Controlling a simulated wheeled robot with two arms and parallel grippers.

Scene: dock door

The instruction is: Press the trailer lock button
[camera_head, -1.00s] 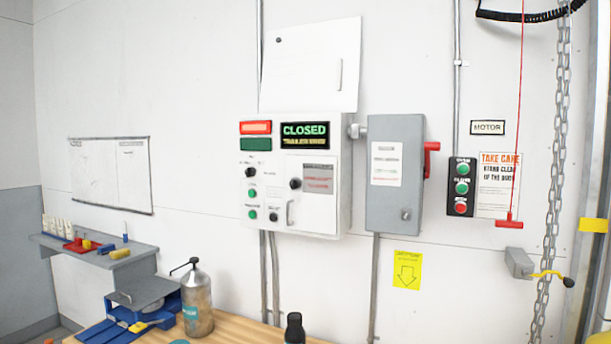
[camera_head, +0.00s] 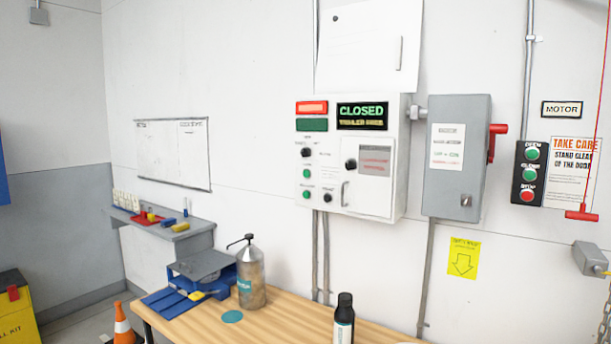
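The white control box (camera_head: 405,185) hangs on the wall near the middle of the head view. It has a red lamp bar (camera_head: 312,107), a green lamp bar (camera_head: 312,125) and a display (camera_head: 362,116) reading CLOSED in green. Its lower left holds a black knob (camera_head: 306,152), an upper green button (camera_head: 306,174) and a lower green button (camera_head: 306,195). Another black knob (camera_head: 351,165) and a small dark control (camera_head: 327,198) are to their right. The small labels are too blurred to read, so I cannot tell which button is the trailer lock. Neither gripper is in view.
A wooden table (camera_head: 290,318) stands below the box, bearing a metal canister (camera_head: 250,278) and a dark bottle (camera_head: 344,318). A grey switch box (camera_head: 457,165) and door button station (camera_head: 529,174) are to the right. An orange cone (camera_head: 123,325) stands at lower left.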

